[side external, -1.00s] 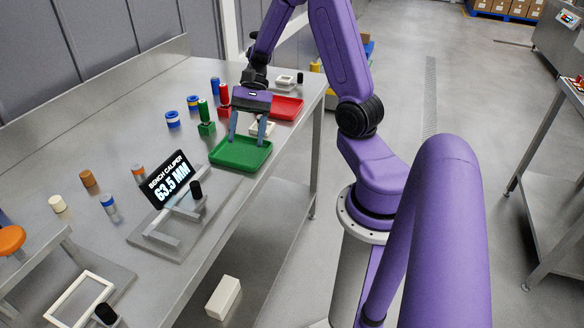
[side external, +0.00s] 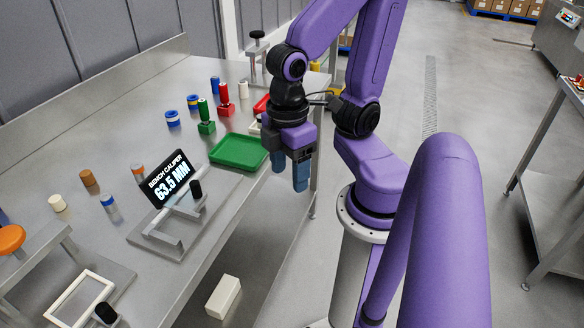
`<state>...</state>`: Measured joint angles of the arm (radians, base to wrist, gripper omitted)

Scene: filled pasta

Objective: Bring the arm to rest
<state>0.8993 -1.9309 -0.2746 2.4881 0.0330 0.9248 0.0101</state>
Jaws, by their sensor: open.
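My gripper (side external: 290,175) hangs at the front edge of the steel table (side external: 110,155), to the right of the green tray (side external: 239,151). Its blue fingers point down and nothing is between them. My purple arm reaches in from the right and bends down to the gripper. My gripper and forearm hide most of the red tray (side external: 261,105).
A bench caliper with a display (side external: 169,180) reading 63.5 MM stands left of the green tray. Red (side external: 226,108) and green (side external: 205,126) stamp-like pieces stand behind the tray. Several small cylinders are scattered over the table. A white block (side external: 223,297) lies low beside the table.

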